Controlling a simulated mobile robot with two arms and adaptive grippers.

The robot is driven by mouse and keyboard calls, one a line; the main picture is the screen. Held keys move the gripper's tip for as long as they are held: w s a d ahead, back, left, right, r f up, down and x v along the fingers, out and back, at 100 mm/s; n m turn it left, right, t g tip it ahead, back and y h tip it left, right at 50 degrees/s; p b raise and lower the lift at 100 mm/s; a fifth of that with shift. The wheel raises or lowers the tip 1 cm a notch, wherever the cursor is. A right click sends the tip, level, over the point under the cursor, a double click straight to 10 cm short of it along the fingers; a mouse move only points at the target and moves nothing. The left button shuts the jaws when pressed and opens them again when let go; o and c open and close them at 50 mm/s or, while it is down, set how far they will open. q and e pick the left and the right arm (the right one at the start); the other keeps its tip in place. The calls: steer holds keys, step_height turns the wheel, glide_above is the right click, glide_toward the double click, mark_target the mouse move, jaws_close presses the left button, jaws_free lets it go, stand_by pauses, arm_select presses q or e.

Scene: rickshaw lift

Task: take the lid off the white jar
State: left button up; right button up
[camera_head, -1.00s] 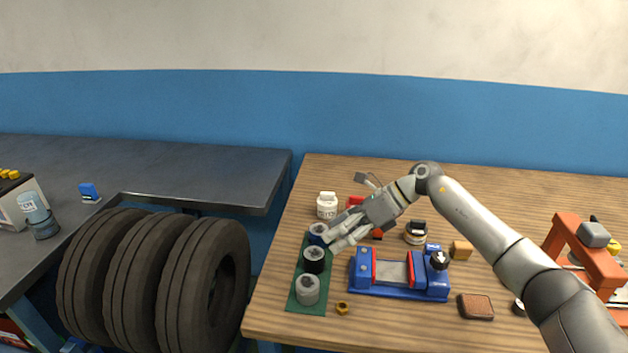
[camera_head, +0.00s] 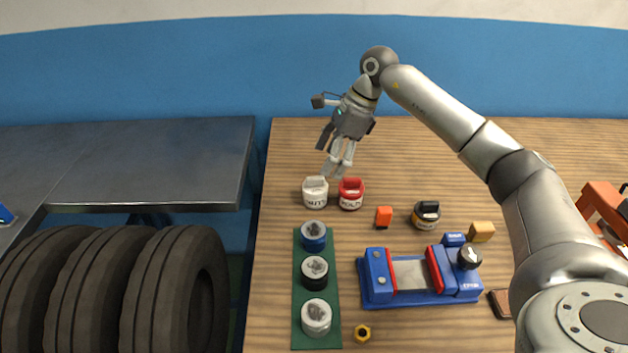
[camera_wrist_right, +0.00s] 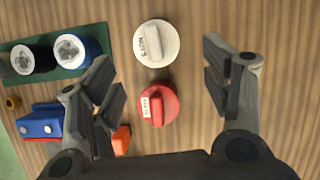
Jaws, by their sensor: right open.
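The white jar (camera_head: 315,197) stands upright on the wooden table near its left end, with a white lid (camera_head: 316,182) that has a raised grip bar. From above, the lid also shows in the wrist view (camera_wrist_right: 156,43), seated on the jar. My right gripper (camera_head: 335,168) is open and empty, above the table just behind the white jar and the red jar (camera_head: 351,195). In the wrist view, my right gripper's fingers (camera_wrist_right: 160,82) are spread, with the red jar between them and the white jar a little beyond. My left gripper is out of view.
A green mat (camera_head: 302,330) with several round containers lies in front of the white jar. A blue vise (camera_head: 410,295), an orange block (camera_head: 383,216) and a dark-lidded jar (camera_head: 426,215) stand to the right. Tyres (camera_head: 170,290) stand beyond the table's left edge.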

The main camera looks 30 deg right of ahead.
mark_target(317, 178)
steer(key=p+x, duration=0.1)
steer(key=x, duration=0.1)
steer(key=a+x, duration=0.1)
steer(key=x, duration=0.2)
steer(key=shift+s+f+p, duration=0.1)
steer(key=shift+f+p, duration=0.05)
steer(key=shift+p, duration=0.2)
steer(key=shift+a+f, duration=0.1)
steer(key=shift+f, duration=0.05)
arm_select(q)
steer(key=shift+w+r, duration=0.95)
arm_select(e)
steer(key=c, duration=0.4)
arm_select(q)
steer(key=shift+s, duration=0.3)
arm_select(e)
steer(key=c, duration=0.6)
steer(key=shift+c, duration=0.2)
